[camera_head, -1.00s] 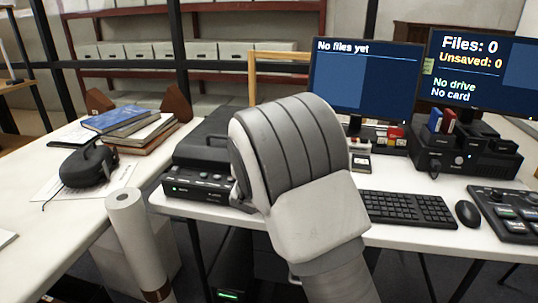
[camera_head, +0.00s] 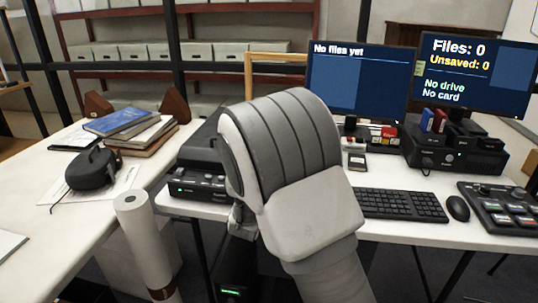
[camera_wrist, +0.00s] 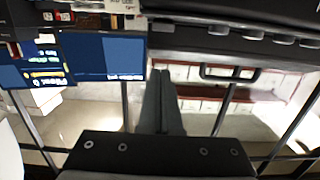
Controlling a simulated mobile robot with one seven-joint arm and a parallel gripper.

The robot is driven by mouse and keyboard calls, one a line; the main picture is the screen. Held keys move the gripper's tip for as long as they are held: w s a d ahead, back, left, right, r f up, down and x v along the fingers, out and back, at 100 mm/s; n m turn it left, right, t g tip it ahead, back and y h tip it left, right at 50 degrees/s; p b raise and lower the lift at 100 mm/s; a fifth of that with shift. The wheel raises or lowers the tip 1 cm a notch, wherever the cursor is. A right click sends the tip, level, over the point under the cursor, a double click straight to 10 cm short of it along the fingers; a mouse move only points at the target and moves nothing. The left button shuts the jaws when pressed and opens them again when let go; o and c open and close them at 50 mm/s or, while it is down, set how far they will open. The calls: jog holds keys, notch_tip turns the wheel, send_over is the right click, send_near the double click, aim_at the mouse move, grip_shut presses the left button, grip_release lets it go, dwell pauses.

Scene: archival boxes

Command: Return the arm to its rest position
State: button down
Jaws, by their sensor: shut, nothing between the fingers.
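My arm fills the middle of the head view, in front of the desk, with its bent grey and white links large in the picture. The arm hides my gripper in that view. In the wrist view my gripper (camera_wrist: 162,74) shows as two dark fingers lying together, shut and empty. That view is turned upside down, with the monitors at its left and shelving beyond the fingers. Nothing is seen touching the fingers.
A desk holds two monitors (camera_head: 358,82) (camera_head: 468,75), a keyboard (camera_head: 402,205), a mouse (camera_head: 457,208), a button panel (camera_head: 503,206) and a black device (camera_head: 197,184).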

jog(key=shift+s+a+f, duration=0.2)
jog(key=shift+s+f, duration=0.25)
jog(key=shift+s, duration=0.3)
jog(key=shift+s+d, duration=0.1)
jog(key=shift+d+r, duration=0.15)
jog(key=shift+r, duration=0.25)
jog(key=s+d+r+n+g+y, duration=0.1)
jog(key=s+d+r+g+y, duration=0.15)
jog(key=s+r, duration=0.35)
jog(key=s+d+r+n+g+y, duration=0.1)
jog(key=s+d+r+g+y, duration=0.15)
jog(key=s, duration=0.45)
jog(key=s+d+g+h, duration=0.1)
jog(key=s+d+g, duration=0.25)
jog(key=s, duration=0.85)
jog(key=s+d+g+h, duration=0.15)
jog(key=s+d, duration=0.35)
jog(key=s, duration=0.7)
notch_tip(320, 180, up, 21)
jog(key=p, duration=2.1)
jog(key=shift+w+g+y, duration=0.35)
jog(key=shift+w+g, duration=0.05)
